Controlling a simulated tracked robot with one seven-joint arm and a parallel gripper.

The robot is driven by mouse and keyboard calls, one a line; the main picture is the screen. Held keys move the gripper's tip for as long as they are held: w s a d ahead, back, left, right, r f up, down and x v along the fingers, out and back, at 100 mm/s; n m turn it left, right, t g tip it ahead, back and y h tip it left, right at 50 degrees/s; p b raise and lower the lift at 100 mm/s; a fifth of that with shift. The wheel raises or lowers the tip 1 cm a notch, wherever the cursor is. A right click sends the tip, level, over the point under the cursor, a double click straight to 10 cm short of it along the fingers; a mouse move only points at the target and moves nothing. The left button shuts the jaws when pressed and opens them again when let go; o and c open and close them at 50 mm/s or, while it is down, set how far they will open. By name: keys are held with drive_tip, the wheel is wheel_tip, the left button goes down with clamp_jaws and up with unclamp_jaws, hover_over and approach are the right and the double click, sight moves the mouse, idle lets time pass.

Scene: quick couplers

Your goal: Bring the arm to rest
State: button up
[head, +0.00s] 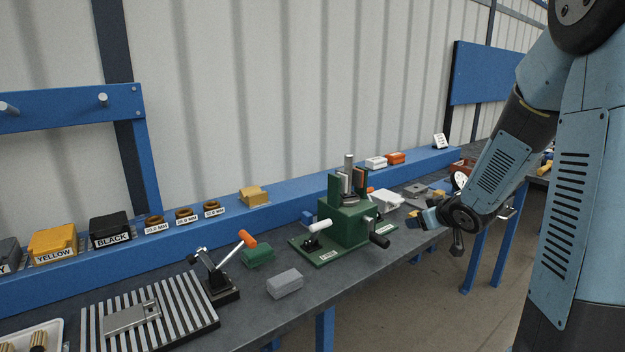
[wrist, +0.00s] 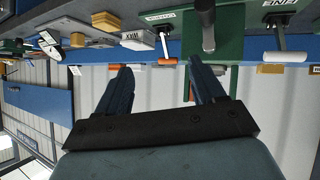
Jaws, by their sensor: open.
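My arm (head: 497,168) is blue and reaches down on the right of the head view, bent at the elbow, with its wrist beside the bench's front edge. My gripper (head: 428,217) is small and partly hidden there, to the right of the green fixture (head: 347,224). In the wrist view my gripper (wrist: 158,68) shows two blue fingers set apart with nothing between them. The wrist view looks upside down over the bench, and the green fixture (wrist: 228,42) shows beyond the fingers.
The dark bench top (head: 330,278) holds a grey block (head: 285,284), a lever clamp (head: 222,280) and a slatted plate (head: 190,322). Yellow (head: 53,246) and black (head: 110,231) bins stand on the blue rear ledge. The floor (head: 425,310) before the bench is clear.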

drive_tip(key=s+r+m+g+h, duration=0.2)
drive_tip(key=s+r+m+h, duration=0.15)
drive_tip(key=s+r, duration=0.8)
drive_tip(key=s+a+r+g, duration=0.1)
drive_tip(key=s+a, duration=0.2)
drive_tip(key=s, duration=0.7)
drive_tip(key=s+a+r+m+g+y, duration=0.1)
drive_tip(key=s+a, duration=0.3)
drive_tip(key=s, duration=0.6)
drive_tip(key=shift+a+g, duration=0.15)
drive_tip(key=shift+g, duration=0.55)
